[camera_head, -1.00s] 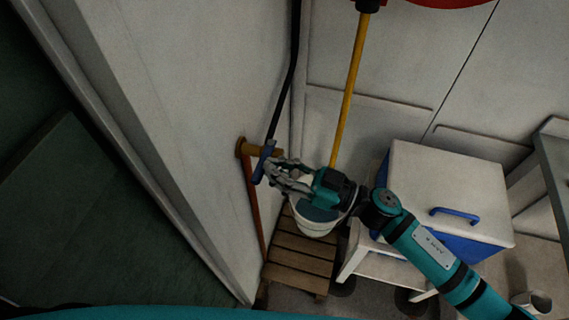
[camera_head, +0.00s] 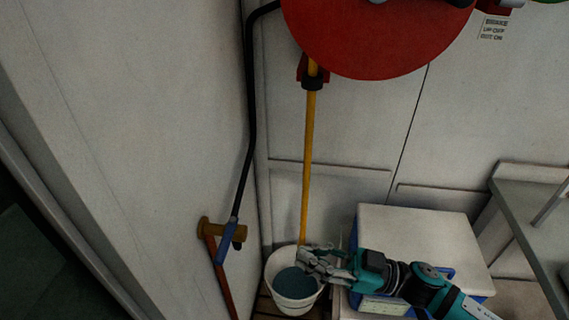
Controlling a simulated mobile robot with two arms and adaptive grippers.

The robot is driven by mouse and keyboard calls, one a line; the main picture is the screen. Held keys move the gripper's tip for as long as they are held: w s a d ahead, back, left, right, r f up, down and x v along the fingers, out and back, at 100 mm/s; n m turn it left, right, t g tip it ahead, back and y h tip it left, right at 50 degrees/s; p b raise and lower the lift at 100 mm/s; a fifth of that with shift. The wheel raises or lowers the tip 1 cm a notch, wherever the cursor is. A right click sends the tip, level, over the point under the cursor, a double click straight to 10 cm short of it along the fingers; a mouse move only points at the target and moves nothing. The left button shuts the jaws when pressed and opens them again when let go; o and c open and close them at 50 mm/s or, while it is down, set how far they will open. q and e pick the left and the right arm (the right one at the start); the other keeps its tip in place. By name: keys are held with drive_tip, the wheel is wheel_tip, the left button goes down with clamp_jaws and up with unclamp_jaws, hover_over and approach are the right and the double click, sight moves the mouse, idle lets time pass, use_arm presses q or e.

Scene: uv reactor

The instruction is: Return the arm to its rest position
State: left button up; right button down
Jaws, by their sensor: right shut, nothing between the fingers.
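My right gripper (camera_head: 303,259) is in the lower middle of the head view, on a teal and black arm that comes in from the lower right. Its grey fingers are shut and empty. They overlap the far right rim of a white bucket (camera_head: 285,302) in the picture; I cannot tell whether they touch it. The gripper is apart from the blue-handled lever (camera_head: 229,240) on the left wall. My left gripper is not in view.
A white-lidded blue box (camera_head: 420,232) stands behind my right arm. A yellow pole (camera_head: 309,160) rises behind the bucket to a large red disc (camera_head: 372,35). A black pipe (camera_head: 251,110) runs down the left corner. A grey bench (camera_head: 530,225) stands at right.

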drive_tip(key=w+d+f+m+t+h, duration=0.1)
drive_tip(key=w+d+m+t+h, duration=0.2)
drive_tip(key=w+m+t+h, duration=0.55)
drive_tip(key=s+d+f+m+h, duration=0.4)
drive_tip(key=d+f+m+h, duration=0.1)
drive_tip(key=d+f+h, duration=0.3)
drive_tip(key=s+d+f+g+h, duration=0.1)
drive_tip(key=s+f+g+h, duration=0.1)
drive_tip(key=s+f+g, duration=0.5)
drive_tip(key=s+d+f+g+h, duration=0.1)
drive_tip(key=s+d+f+g, duration=0.1)
drive_tip(key=s, duration=0.9)
wheel_tip(320, 180, down, 28)
drive_tip(key=s+g, duration=0.2)
drive_tip(key=s, duration=0.1)
drive_tip(key=s+d+f+g, duration=0.1)
drive_tip(key=s+d+f, duration=0.2)
drive_tip(key=s+f, duration=1.2)
drive_tip(key=shift+s, duration=0.3)
drive_tip(key=shift+n, duration=0.25)
